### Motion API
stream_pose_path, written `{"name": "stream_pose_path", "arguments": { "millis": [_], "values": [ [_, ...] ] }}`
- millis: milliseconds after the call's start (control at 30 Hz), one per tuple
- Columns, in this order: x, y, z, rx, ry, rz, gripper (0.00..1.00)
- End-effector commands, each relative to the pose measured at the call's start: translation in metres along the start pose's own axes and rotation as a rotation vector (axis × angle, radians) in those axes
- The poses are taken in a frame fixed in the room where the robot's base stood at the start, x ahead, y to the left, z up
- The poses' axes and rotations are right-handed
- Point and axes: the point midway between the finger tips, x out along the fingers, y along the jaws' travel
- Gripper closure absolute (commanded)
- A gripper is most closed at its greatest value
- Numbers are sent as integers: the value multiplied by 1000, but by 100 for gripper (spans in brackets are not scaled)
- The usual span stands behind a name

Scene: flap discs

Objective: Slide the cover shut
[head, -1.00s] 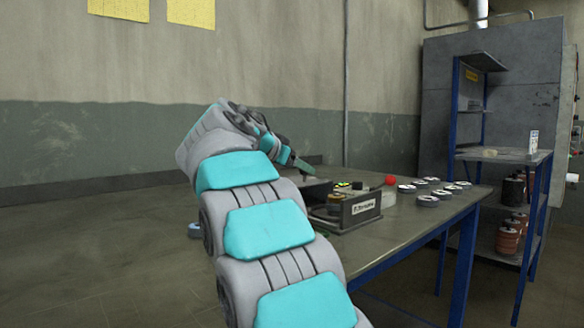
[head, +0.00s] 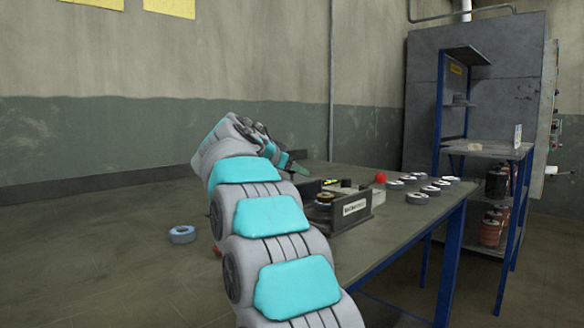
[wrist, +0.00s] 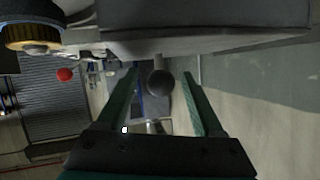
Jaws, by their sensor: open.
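An open-topped grey box with a white label (head: 356,208) stands on the table. My gripper (head: 300,166) is at its far left side in the head view, with its jaws open. In the wrist view the two green fingers of my gripper (wrist: 161,75) stand apart, with a dark round knob (wrist: 160,83) showing between them. The knob hangs from a grey slab (wrist: 190,32), which may be the cover. I cannot tell whether the fingers touch the knob. In the head view the cover is mostly hidden by my arm.
Several flap discs (head: 417,197) lie on the table (head: 385,235) right of the box. A red ball (head: 381,178) is behind it. A lone disc (head: 181,234) lies at the left, on the floor. A blue shelf rack (head: 490,152) stands at the right.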

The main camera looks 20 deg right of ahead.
Motion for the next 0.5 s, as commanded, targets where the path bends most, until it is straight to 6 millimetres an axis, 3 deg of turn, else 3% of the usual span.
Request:
{"name": "stream_pose_path", "arguments": {
  "millis": [200, 500],
  "values": [
    [1, 0, 0, -1, 0, -1, 31],
    [1, 0, 0, -1, 0, -1, 65]
  ]
}}
